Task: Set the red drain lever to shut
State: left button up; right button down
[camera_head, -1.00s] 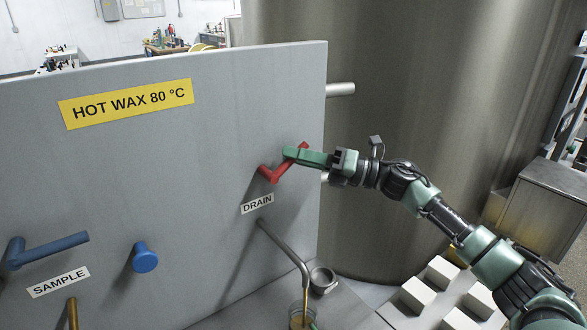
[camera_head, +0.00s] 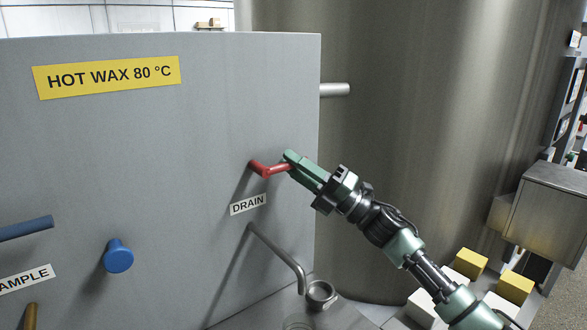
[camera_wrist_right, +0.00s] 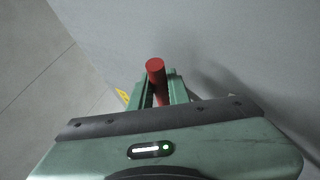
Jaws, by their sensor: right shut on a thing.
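The red drain lever (camera_head: 268,171) is on the grey panel above the DRAIN label (camera_head: 248,204). Its handle points right and slightly up, close to level. My right gripper (camera_head: 289,160) is shut on the handle's outer end, coming in from the lower right. In the right wrist view, the red handle (camera_wrist_right: 156,72) stands between the two green fingers of my right gripper (camera_wrist_right: 158,92). The fingers hide part of the handle. The drain spout (camera_head: 277,256) is below the label. My left gripper is not in view.
The blue sample lever (camera_head: 28,228) and a blue knob (camera_head: 118,256) stick out from the panel at left. A small metal cup (camera_head: 320,294) is beside the spout. A large metal tank (camera_head: 420,110) stands behind my right arm. Yellow blocks (camera_head: 470,262) and white blocks lie at lower right.

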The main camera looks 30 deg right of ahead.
jog(key=shift+f, duration=0.1)
jog(key=c, duration=1.3)
grip_release()
jog(key=shift+c, duration=0.2)
jog(key=b+v, duration=0.2)
jog(key=v, duration=0.5)
jog(key=shift+s+d+f+b, duration=0.2)
jog(key=shift+s+b, duration=0.1)
jog(key=shift+b, duration=0.1)
jog(key=shift+f, duration=0.15)
